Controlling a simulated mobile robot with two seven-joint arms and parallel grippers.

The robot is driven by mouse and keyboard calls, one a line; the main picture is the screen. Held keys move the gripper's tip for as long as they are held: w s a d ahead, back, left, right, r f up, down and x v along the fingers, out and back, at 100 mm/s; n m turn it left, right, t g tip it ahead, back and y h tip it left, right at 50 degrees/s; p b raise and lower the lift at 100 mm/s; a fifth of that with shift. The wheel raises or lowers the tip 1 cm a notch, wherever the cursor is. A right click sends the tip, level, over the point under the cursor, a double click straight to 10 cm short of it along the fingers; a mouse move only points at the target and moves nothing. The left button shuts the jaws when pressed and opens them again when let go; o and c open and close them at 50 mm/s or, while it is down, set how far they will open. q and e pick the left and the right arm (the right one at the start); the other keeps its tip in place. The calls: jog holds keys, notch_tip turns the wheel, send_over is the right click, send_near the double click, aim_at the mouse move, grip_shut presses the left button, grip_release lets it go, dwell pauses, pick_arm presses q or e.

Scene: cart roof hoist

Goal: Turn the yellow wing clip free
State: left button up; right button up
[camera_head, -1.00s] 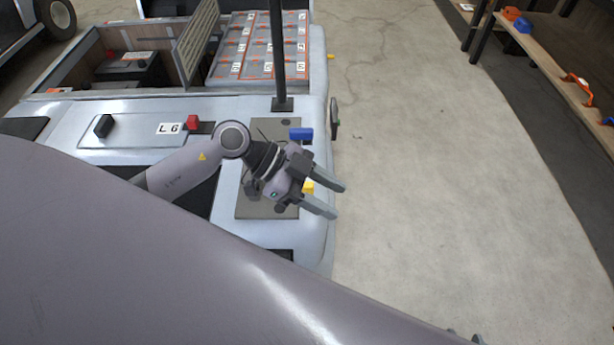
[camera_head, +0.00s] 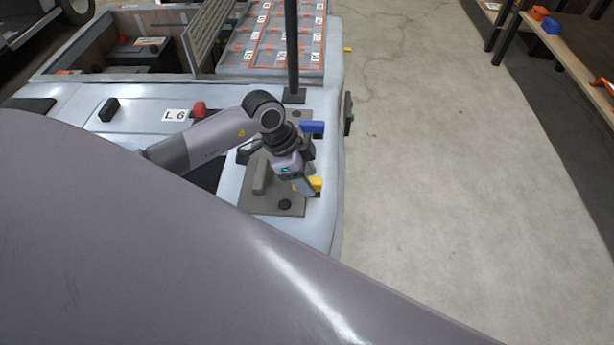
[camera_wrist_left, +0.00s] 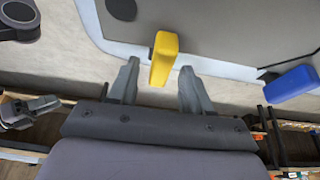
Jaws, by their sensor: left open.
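The yellow wing clip (camera_head: 315,184) sits at the right edge of a grey plate (camera_head: 262,205) on the cart top, partly hidden by my left gripper in the head view. In the left wrist view the yellow wing clip (camera_wrist_left: 164,58) lies ahead, between the lines of the two fingers. My left gripper (camera_head: 308,188) is open and points down at the clip. Its fingertips (camera_wrist_left: 158,75) are on either side of the clip's near end, with gaps showing; I cannot tell their height difference. My right gripper is not in view.
A blue clip (camera_head: 312,127) is farther back on the plate's right edge, beside a dark post (camera_head: 292,50). A grey handle (camera_head: 261,177) and a black knob (camera_head: 285,204) are on the plate. The floor to the right is clear up to a shelf (camera_head: 570,62).

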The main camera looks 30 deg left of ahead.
pick_arm(q)
jog(key=shift+f, duration=0.15)
grip_shut()
